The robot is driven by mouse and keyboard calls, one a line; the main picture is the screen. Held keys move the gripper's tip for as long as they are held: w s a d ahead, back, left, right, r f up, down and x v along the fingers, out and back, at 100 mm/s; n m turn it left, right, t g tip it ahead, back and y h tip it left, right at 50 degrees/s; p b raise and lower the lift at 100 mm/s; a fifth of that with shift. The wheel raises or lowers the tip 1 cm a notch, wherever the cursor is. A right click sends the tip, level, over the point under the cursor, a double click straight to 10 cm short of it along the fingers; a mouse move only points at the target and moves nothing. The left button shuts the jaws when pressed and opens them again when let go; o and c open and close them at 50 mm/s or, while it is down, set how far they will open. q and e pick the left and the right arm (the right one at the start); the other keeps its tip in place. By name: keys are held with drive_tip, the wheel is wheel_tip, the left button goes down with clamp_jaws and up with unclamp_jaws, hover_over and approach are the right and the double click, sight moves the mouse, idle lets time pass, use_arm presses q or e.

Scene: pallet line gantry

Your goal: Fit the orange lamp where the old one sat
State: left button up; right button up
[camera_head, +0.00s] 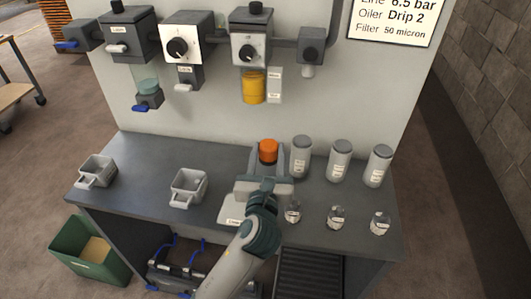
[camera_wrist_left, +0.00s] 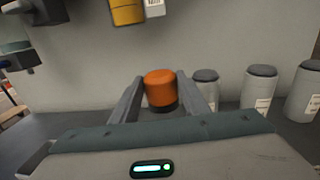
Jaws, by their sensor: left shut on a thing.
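The orange lamp (camera_head: 268,151) is a short orange cylinder with a dark base. My left gripper (camera_head: 268,163) is shut on it, one finger on each side, and the lamp is upright. In the left wrist view the lamp (camera_wrist_left: 160,88) sits between the fingertips, in front of the pale panel. I cannot tell whether its base is clear of the bench (camera_head: 140,160). Its lower part is partly hidden by the gripper in the head view. The seat of the old lamp cannot be made out. My right gripper is not in view.
Three grey canisters (camera_head: 339,160) stand right of the lamp, with three small clear pieces (camera_head: 336,217) in front. Two grey cups (camera_head: 188,187) stand left. Panel units hang above, including a dial unit (camera_head: 182,46) and a yellow bowl (camera_head: 254,90). A green bin (camera_head: 70,250) is lower left.

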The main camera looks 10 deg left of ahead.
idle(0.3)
use_arm(q)
drive_tip(key=shift+s+a+f, duration=0.15)
drive_tip(key=shift+s+a, duration=0.15)
drive_tip(key=s+a+h, duration=0.1)
drive_tip(key=s+a, duration=1)
drive_tip(key=s, duration=0.5)
drive_tip(key=shift+s+a+f+m, duration=0.25)
drive_tip(key=shift+a+m, duration=0.15)
drive_tip(key=shift+d, duration=0.15)
